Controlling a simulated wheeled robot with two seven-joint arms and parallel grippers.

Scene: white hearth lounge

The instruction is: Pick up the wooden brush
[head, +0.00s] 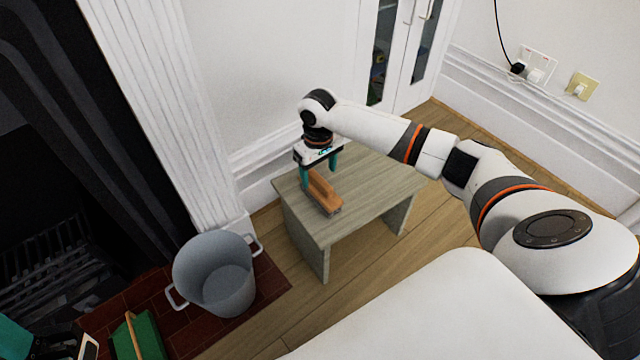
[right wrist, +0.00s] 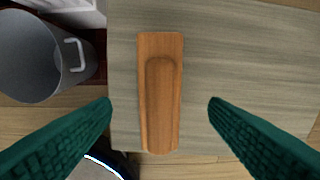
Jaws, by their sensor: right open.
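The wooden brush (head: 324,193) lies on top of a small grey-brown wooden table (head: 375,192). In the right wrist view the brush (right wrist: 160,92) lies lengthwise up the picture, its lower part between my fingers. My right gripper (head: 319,180) points down over the brush, with its teal fingers apart and nothing held. In the right wrist view the fingers of my right gripper (right wrist: 160,104) stand clear of the brush on both sides. At the lower left corner of the head view a small teal part shows, seemingly of my left gripper (head: 14,338); its jaws cannot be made out.
A grey metal bucket (head: 215,275) stands left of the table on red tiles beside the dark fireplace (head: 45,240). A green object (head: 138,337) with a wooden handle is in front of it. A white wall and a cabinet (head: 400,50) are behind the table.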

